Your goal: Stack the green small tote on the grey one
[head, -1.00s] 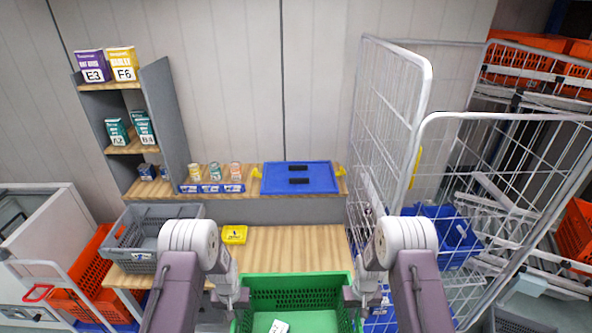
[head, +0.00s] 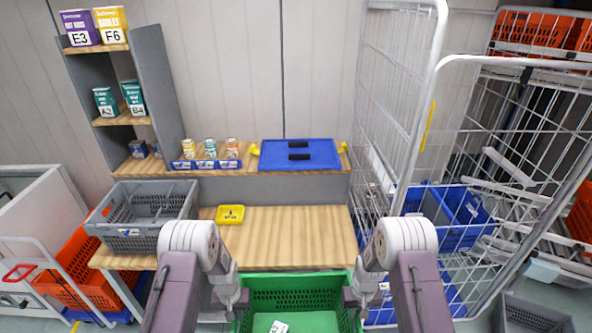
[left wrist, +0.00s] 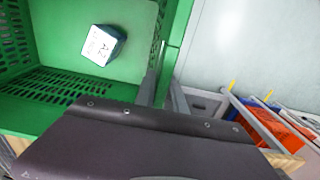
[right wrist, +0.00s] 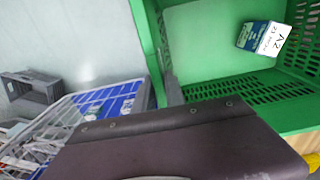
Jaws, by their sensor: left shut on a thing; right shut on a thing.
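The green tote (head: 297,285) is held between my two grippers in front of the workbench. My left gripper (head: 240,300) is shut on its left wall and my right gripper (head: 352,300) is shut on its right wall. A small box marked A2 lies inside the tote, seen in the left wrist view (left wrist: 103,45) and the right wrist view (right wrist: 263,37). The grey tote (head: 150,218) sits on the left end of the workbench, apart from the green tote, and looks empty.
The wooden workbench (head: 285,240) has clear room in its middle. A small yellow tray (head: 230,214) lies beside the grey tote. A blue lid (head: 300,155) rests on the back ledge. A wire cage trolley (head: 400,130) stands right, and an orange tote (head: 75,275) sits at left.

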